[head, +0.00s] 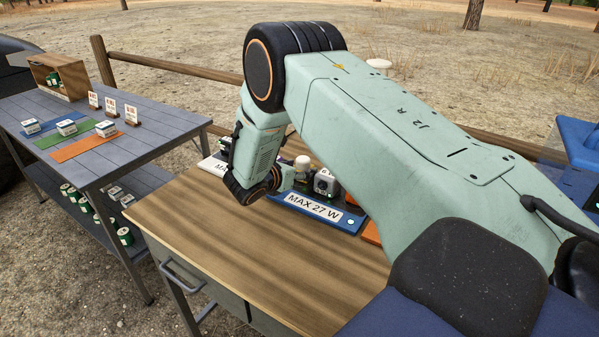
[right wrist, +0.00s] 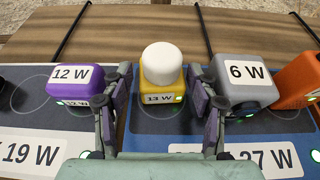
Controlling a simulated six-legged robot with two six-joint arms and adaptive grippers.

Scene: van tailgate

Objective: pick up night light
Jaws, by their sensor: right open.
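A night light with a white domed top and a yellow base labelled 13 W (right wrist: 162,75) stands upright on the blue mat (right wrist: 140,122) in the right wrist view. Its pale dome also shows in the head view (head: 302,162), partly hidden by my arm. My right gripper (right wrist: 160,85) is open, with one finger on each side of the night light. Gaps show between the fingers and the yellow base. My left gripper is not in view.
A purple 12 W block (right wrist: 76,82) stands close left of the fingers, and a grey 6 W block (right wrist: 240,80) close right. An orange block (right wrist: 298,80) is further right. The wooden tabletop (head: 260,265) in front is clear. A grey side table (head: 110,150) stands left.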

